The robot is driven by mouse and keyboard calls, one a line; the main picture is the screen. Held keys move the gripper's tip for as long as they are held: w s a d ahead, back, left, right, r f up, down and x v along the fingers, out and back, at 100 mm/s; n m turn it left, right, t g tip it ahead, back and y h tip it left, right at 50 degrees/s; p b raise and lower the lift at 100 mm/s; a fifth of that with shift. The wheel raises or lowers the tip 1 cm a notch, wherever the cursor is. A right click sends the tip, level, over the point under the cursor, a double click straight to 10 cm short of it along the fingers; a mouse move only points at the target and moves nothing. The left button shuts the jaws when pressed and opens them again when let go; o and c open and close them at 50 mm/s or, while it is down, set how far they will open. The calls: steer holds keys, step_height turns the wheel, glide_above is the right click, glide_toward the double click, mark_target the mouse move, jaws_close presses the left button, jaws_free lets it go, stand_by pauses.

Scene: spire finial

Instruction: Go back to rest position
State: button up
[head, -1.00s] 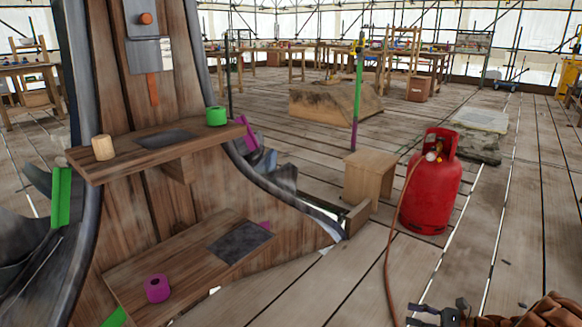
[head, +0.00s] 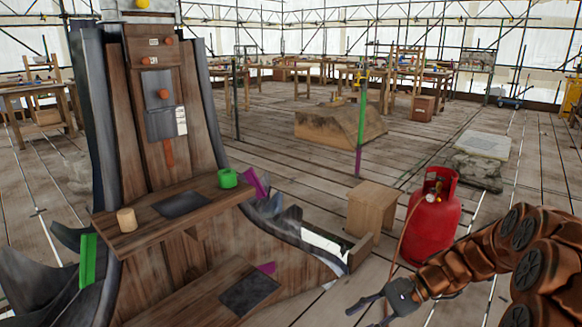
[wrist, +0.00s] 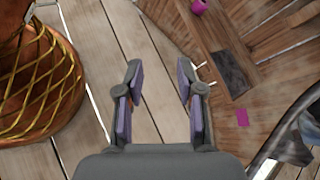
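My gripper (wrist: 160,75) is open and empty in the wrist view, with its two fingers apart above bare floorboards. In the head view my gripper (head: 366,308) is at the bottom, right of centre, at the end of my brown arm. It is apart from the wooden spire structure (head: 190,245) on its left. A pale wooden cylinder (head: 127,220) and a green roll (head: 228,178) stand on that structure's upper shelf. A magenta roll (wrist: 199,7) shows at the top of the wrist view on the lower shelf.
A red gas cylinder (head: 432,222) with a hose stands close behind my arm. A wooden box (head: 372,209) is left of it. Workbenches and a large wooden block (head: 338,127) are farther back. Open plank floor lies between them.

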steer(key=s+a+r+n+g+h+p, duration=0.15)
steer(key=s+r+n+h+p, duration=0.7)
steer(key=s+r+p, duration=1.15)
steer(key=s+d+r+n+t+h+p, duration=0.2)
steer(key=s+d+r+h+p, duration=0.1)
steer(key=s+r, duration=0.5)
step_height(320, 180, up, 3)
steer(key=shift+d+r+h+p, duration=0.1)
steer(key=shift+d+h+p, duration=0.25)
steer(key=shift+d+p, duration=0.45)
steer(key=shift+a, duration=0.2)
